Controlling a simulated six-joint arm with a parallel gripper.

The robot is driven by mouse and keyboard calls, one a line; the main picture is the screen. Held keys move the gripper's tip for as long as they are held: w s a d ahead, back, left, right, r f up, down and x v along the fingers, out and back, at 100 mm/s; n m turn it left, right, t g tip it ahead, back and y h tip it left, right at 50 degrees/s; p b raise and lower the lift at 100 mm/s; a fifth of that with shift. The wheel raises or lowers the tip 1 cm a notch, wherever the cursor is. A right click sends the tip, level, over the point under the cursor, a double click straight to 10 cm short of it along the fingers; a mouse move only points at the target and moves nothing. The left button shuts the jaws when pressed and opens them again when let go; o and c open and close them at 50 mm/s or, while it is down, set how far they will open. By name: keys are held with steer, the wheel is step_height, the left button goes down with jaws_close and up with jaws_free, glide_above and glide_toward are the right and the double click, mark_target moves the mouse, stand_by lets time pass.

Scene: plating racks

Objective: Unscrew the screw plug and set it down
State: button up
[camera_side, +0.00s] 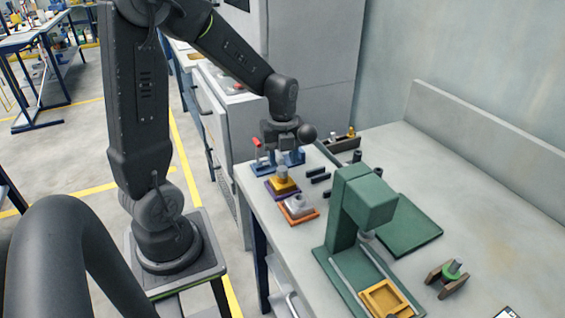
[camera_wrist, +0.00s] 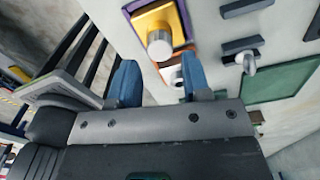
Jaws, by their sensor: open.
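What looks like the screw plug, a light grey cylinder (camera_side: 282,172), stands upright on a yellow block (camera_side: 285,186) with a purple base near the left edge of the bench. In the wrist view the plug (camera_wrist: 160,44) and yellow block (camera_wrist: 155,21) appear at the top, beyond my fingertips. My gripper (camera_side: 284,158) is above and behind the block in the side view. In the wrist view my gripper (camera_wrist: 158,80) has its blue fingers wide apart with nothing between them, clear of the plug. Whether the plug is fully seated cannot be told.
A grey part on an orange base (camera_side: 299,210) sits just in front. A green press-like stand (camera_side: 352,215) rises to the right. Small dark blocks (camera_side: 318,178), a dark tray (camera_side: 342,144) and a green mat (camera_side: 410,228) lie nearby. The bench's right side is mostly clear.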

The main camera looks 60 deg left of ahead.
mark_target(282, 169)
steer(key=m, duration=0.9)
steer(key=shift+f, duration=0.1)
steer(key=shift+f, duration=1.7)
